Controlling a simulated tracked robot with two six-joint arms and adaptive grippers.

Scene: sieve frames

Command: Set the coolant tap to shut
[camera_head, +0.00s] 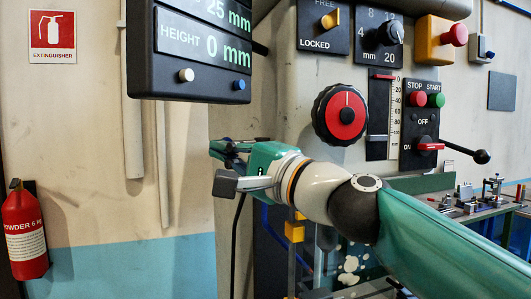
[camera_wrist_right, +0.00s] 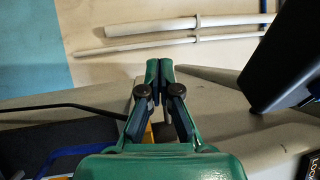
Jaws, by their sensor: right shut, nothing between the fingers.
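I cannot make out a part that is clearly the coolant tap in either view. A yellow block (camera_head: 294,231) shows under my right forearm, low on the machine; I cannot tell whether it belongs to the tap. My right gripper (camera_head: 216,149) points left in front of the wall and the machine's left edge. In the wrist view my right gripper (camera_wrist_right: 159,68) has its fingers together, with nothing between them. A bit of yellow shows behind its fingers there. My left gripper is in neither view.
A dark display box (camera_head: 190,50) hangs above my right gripper. A red extinguisher (camera_head: 24,231) stands left.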

